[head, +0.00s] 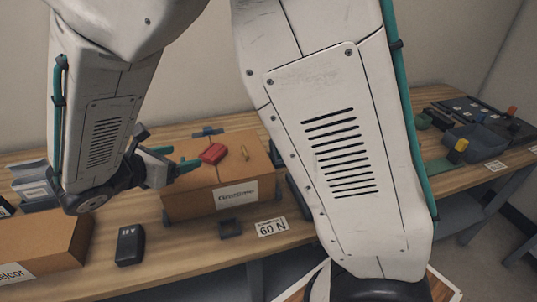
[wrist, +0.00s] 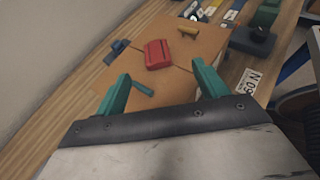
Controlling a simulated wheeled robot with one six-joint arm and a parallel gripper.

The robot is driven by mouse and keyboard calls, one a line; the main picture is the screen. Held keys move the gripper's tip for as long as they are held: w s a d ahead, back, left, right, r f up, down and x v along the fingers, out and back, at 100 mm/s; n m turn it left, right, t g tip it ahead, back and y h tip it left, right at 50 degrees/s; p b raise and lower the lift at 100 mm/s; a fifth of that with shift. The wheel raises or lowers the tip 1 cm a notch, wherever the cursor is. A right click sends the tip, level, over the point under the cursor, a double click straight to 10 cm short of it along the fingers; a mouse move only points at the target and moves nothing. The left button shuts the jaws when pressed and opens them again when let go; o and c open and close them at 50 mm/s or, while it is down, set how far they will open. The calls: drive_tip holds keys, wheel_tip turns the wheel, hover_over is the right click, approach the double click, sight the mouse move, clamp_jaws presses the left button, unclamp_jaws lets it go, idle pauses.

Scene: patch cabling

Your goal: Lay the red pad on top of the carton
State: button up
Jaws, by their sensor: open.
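The red pad (head: 213,153) lies on top of the brown carton (head: 180,205), near the left part of its upper face. In the wrist view the pad (wrist: 158,54) rests flat on the carton top (wrist: 190,78), ahead of the fingertips and apart from them. My gripper (head: 175,158) has teal fingers and is at the carton's left side, with the pad just beyond its tips. In the wrist view my gripper (wrist: 160,78) is open, with its fingers spread and nothing held between them.
A small tan peg-like piece (head: 244,152) is also on the carton top. A black block (head: 130,245), a small dark tray (head: 230,227) and a "60 N" label (head: 272,227) are on the table in front. Another carton (head: 45,240) stands at left.

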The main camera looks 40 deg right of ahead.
drive_tip(key=s+d+r+m+g+y, duration=0.3)
drive_tip(key=s+d+r+m+g, duration=0.25)
drive_tip(key=s+d+m, duration=0.5)
drive_tip(key=s+d+r+m+y, duration=0.1)
drive_tip(key=s+m+y, duration=0.3)
drive_tip(key=s+m, duration=0.2)
drive_tip(key=s+d+r+m+t+y, duration=0.1)
drive_tip(key=s+d+r+m+y, duration=0.1)
drive_tip(key=s+m+y, duration=0.3)
drive_tip(key=s+m, duration=0.1)
drive_tip(key=s, duration=0.1)
drive_tip(key=shift+s+d+r, duration=0.25)
drive_tip(key=shift+s+d, duration=0.05)
drive_tip(key=shift+s, duration=0.05)
